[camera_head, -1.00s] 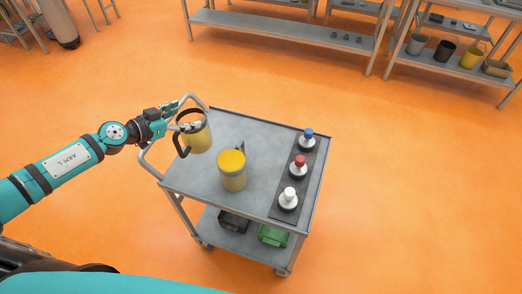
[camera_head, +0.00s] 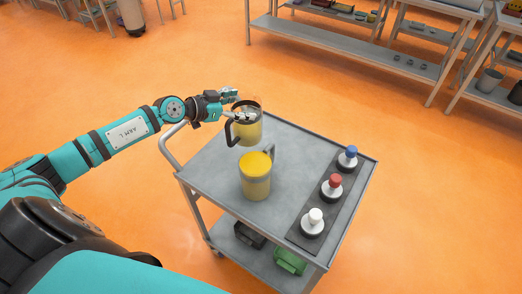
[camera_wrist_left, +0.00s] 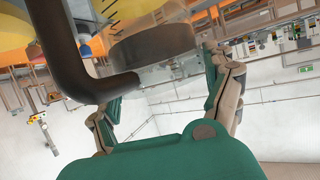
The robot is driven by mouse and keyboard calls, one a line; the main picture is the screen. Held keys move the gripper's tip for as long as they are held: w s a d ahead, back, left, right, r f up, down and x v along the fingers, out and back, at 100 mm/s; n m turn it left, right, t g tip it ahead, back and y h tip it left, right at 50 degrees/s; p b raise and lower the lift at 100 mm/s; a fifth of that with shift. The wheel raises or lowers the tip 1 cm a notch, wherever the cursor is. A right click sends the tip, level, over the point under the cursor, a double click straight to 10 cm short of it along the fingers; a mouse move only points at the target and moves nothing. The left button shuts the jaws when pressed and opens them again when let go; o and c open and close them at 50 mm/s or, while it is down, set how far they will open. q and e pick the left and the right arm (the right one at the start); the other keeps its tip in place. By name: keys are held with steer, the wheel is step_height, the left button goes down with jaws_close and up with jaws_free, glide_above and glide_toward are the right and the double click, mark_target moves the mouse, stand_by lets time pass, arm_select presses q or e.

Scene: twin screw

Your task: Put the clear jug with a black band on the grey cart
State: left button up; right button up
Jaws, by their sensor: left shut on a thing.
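The clear jug with a black band (camera_head: 247,132) shows yellowish through its wall and has a dark handle on its left. My left gripper (camera_head: 241,112) is shut on it near the rim, and the jug looks upright. It is over the back left part of the grey cart (camera_head: 212,166); I cannot tell whether its base touches the top. In the left wrist view the jug's black band (camera_wrist_left: 152,46) and dark handle fill the upper left, beside the fingers of my left gripper (camera_wrist_left: 168,88). My right gripper is not in view.
A dark strip with white, red (camera_head: 335,181) and blue-topped bottles lies along the right side. A black bin and a green bin (camera_head: 290,261) sit on the lower shelf. Shelving stands behind.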

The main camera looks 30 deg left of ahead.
mark_target(234, 126)
arm_select(q)
step_height(234, 126, down, 8)
steer(key=shift+r+b, duration=0.1)
steer(key=shift+b, duration=0.85)
steer(key=o, duration=1.5)
steer(key=shift+s, duration=0.1)
steer(key=v, duration=1.2)
